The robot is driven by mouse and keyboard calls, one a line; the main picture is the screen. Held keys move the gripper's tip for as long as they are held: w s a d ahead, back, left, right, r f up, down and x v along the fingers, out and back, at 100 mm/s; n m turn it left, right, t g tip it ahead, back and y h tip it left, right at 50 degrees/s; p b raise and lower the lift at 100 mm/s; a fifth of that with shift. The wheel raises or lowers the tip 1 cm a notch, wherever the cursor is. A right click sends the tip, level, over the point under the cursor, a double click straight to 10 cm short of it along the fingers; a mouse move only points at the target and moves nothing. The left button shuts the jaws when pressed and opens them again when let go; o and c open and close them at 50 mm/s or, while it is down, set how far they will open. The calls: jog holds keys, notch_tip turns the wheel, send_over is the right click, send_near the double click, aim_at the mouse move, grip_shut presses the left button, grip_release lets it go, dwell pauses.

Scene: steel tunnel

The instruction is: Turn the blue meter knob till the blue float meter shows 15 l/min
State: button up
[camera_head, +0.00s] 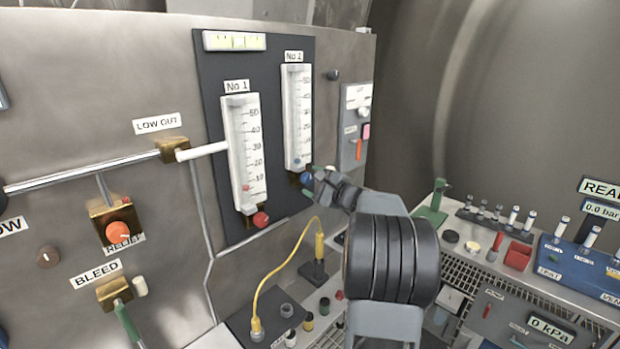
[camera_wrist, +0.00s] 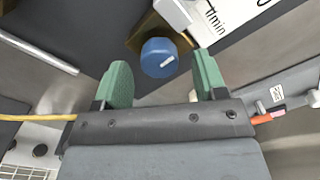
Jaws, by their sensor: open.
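The blue meter knob (camera_wrist: 159,57) sits on a brass block below the right-hand float meter and has a white mark on its face. My gripper (camera_wrist: 162,80) is open, with one green finger on each side of the knob in the wrist view; I cannot tell whether they touch it. In the head view the blue knob (camera_head: 306,177) is partly hidden by my gripper (camera_head: 313,183). The blue float meter (camera_head: 297,115), labelled No 2, is upright on the dark panel. Its blue float (camera_head: 296,162) is low in the tube, near the bottom of the scale.
The No 1 meter (camera_head: 244,150) with its red knob (camera_head: 261,219) is to the left. A yellow cable (camera_head: 285,263) rises to a post below the meters. A side panel (camera_head: 356,125) with switches is to the right. A bench full of small items lies below.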

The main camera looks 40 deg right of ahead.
jog(key=shift+w+a, duration=0.15)
jog(key=shift+w, duration=0.65)
jog(key=shift+c, duration=0.4)
jog(key=c, duration=0.8)
jog(key=shift+c, duration=0.2)
